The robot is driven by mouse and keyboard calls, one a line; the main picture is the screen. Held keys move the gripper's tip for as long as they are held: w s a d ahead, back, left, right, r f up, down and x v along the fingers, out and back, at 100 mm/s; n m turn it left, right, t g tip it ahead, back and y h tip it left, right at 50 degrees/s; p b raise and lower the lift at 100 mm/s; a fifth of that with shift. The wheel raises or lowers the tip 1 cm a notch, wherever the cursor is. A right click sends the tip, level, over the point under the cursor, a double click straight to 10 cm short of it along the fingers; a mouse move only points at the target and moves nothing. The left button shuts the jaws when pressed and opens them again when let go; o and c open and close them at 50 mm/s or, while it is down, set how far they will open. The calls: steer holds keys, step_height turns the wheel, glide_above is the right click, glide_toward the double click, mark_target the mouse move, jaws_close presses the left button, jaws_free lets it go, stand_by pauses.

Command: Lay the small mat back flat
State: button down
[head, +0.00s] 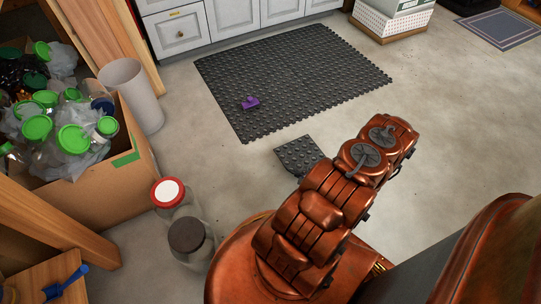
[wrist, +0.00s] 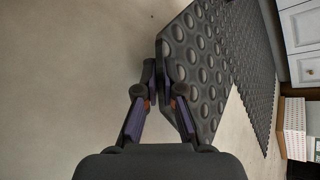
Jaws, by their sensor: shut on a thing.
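The small mat (wrist: 200,65) is dark grey with round raised studs. In the wrist view my gripper (wrist: 163,75) is shut on its near edge, one finger on each side. The mat's studded face is turned to the right, and its far part overlaps the large mat in the picture. In the head view the small mat (head: 299,155) shows beside my arm, just below the large mat's near edge. My arm hides part of it and my gripper there. I cannot tell how far it is off the floor.
The large dark studded mat (head: 300,72) lies flat on the concrete floor, with a purple object (head: 251,103) on it. Jars (head: 190,238) and a cardboard box (head: 95,180) of green-lidded jars stand at left. White cabinets (head: 180,30) stand behind.

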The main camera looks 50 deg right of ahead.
steer(key=shift+s+a+f, duration=0.25)
steer(key=shift+s+a, duration=0.05)
steer(key=shift+a, duration=0.25)
steer(key=shift+s+a+f, duration=0.2)
steer(key=shift+s+a, duration=0.05)
steer(key=shift+a, duration=0.3)
steer(key=b, duration=0.4)
glide_above(267, 175)
steer(key=shift+f, duration=0.8)
steer(key=shift+f+b, duration=0.85)
steer(key=shift+f, duration=0.9)
steer(key=c, duration=1.6)
jaws_free()
steer(key=shift+r, duration=0.1)
